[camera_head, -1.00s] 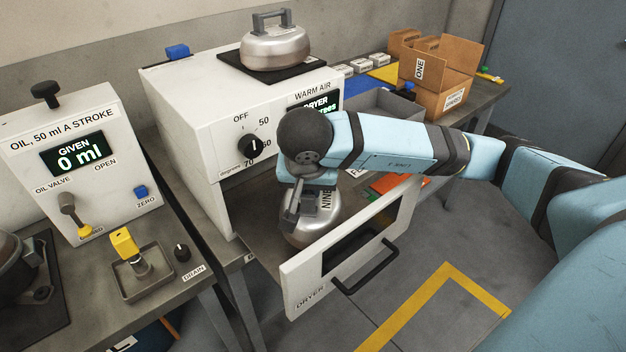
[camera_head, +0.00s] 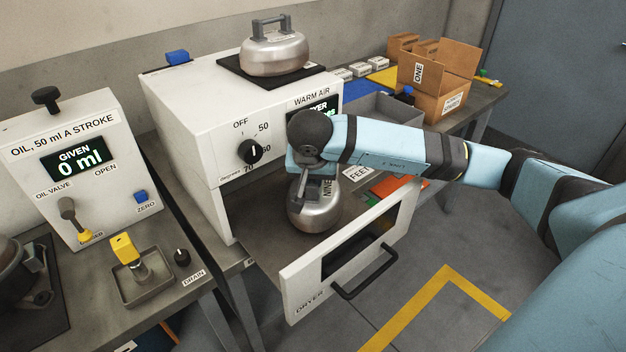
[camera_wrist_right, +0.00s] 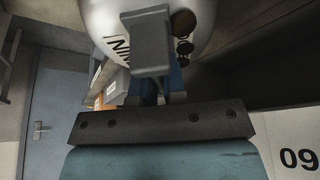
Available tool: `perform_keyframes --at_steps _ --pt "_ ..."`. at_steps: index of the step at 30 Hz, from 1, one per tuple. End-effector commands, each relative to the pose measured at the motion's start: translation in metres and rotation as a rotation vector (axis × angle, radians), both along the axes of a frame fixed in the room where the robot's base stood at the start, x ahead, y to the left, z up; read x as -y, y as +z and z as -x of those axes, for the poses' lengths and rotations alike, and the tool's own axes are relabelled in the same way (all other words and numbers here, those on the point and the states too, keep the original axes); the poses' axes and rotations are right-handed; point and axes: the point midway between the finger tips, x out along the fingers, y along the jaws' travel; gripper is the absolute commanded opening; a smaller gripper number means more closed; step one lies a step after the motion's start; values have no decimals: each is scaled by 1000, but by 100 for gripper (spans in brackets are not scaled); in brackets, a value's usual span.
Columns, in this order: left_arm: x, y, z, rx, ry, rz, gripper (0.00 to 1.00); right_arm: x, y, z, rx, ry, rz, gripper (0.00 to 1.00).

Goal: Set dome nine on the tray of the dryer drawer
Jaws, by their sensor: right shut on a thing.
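Dome nine (camera_head: 313,214) is a silvery rounded dome labelled NINE, with a grey handle on top. It is over the tray (camera_head: 265,243) of the open dryer drawer, behind the drawer front (camera_head: 300,280). I cannot tell whether its underside touches the tray. My right gripper (camera_head: 309,180) is shut on the dome's handle from above; my wrist hides much of the grip. In the right wrist view the handle (camera_wrist_right: 150,42) and part of the dome (camera_wrist_right: 203,35) fill the top. My left gripper is not in view.
The dryer (camera_head: 200,115) carries another dome (camera_head: 275,55) on a black mat. An orange item and a FEET label (camera_head: 358,173) show right of dome nine. The oil station (camera_head: 75,165) stands at left, a cardboard box (camera_head: 437,85) at the back right. The floor at right is clear.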

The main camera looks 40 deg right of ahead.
Motion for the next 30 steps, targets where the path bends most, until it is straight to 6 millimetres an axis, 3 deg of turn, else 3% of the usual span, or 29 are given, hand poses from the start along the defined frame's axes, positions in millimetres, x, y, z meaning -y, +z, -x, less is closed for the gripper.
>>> perform_keyframes --at_steps 3,15,16,19,30 --pt "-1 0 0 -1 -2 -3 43 -2 -9 1 0 3 -1 0" --pt "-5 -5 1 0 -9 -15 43 -1 -15 1 2 2 0 0" --pt "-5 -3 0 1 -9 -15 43 -2 -15 1 -1 2 0 16" --pt "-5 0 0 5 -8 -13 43 -2 -15 2 -1 2 0 37" --pt "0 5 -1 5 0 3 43 -2 -8 2 0 2 0 37"
